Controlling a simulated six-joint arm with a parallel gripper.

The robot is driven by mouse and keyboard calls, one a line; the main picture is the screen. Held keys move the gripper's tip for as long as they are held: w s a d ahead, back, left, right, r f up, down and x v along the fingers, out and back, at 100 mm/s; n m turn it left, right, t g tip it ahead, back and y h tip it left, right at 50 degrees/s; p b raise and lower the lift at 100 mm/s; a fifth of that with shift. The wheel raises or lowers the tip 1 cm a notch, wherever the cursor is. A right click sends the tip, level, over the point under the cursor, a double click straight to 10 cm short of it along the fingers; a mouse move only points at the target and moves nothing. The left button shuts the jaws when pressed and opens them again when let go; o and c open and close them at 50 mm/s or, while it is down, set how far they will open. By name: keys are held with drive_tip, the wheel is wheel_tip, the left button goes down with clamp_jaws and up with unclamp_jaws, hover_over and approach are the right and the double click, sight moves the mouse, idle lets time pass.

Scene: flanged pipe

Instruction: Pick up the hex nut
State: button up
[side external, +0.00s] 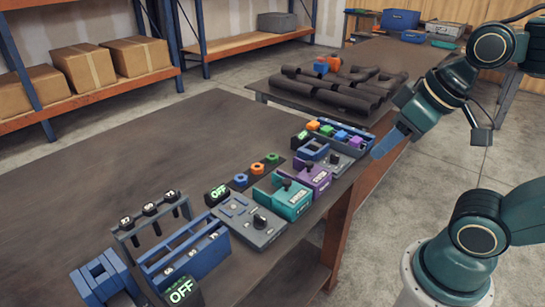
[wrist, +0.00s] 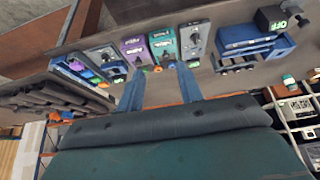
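Three hex nuts lie in a row on a dark strip on the near table in the side external view: a blue nut (side external: 240,180), an orange nut (side external: 257,169) and a green nut (side external: 272,158). My gripper (side external: 380,153) is above and to the right of them, past the table's edge, and well apart from them. In the wrist view, my gripper (wrist: 161,69) has its two blue fingers spread with nothing held between them. The orange nut (wrist: 157,69) shows small between the fingertips in that view, with the blue nut (wrist: 172,65) beside it.
Teal (side external: 290,198) and purple (side external: 312,177) boxes stand between the nuts and the table's edge. A grey switch panel (side external: 248,220) and a blue rack (side external: 190,254) stand left of them. Dark pipes (side external: 338,92) lie on the far table. The near table's left part is clear.

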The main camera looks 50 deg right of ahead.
drive_tip(key=o, duration=0.5)
drive_tip(key=w+d+r+n+g+y, duration=0.15)
drive_tip(key=w+n, duration=0.45)
drive_tip(key=w, duration=1.3)
drive_tip(key=w+d+f+n, duration=0.2)
drive_tip(key=w+d+f, duration=0.1)
drive_tip(key=w+f, duration=0.1)
drive_tip(key=w+d+f+n+g+y, duration=0.1)
drive_tip(key=w+d+f+n, duration=0.1)
drive_tip(key=w+f, duration=0.3)
drive_tip(key=w+d+f+n+y, duration=0.1)
drive_tip(key=w+d+f+n, duration=0.1)
drive_tip(key=w+d+f, duration=0.2)
drive_tip(key=shift+w+d+f+g+y, duration=0.15)
drive_tip(key=shift+w+d+g, duration=0.1)
drive_tip(key=shift+w, duration=0.2)
drive_tip(key=shift+w+d+f+g+y, duration=0.1)
drive_tip(key=shift+w+d, duration=0.1)
drive_tip(key=shift+w, duration=0.2)
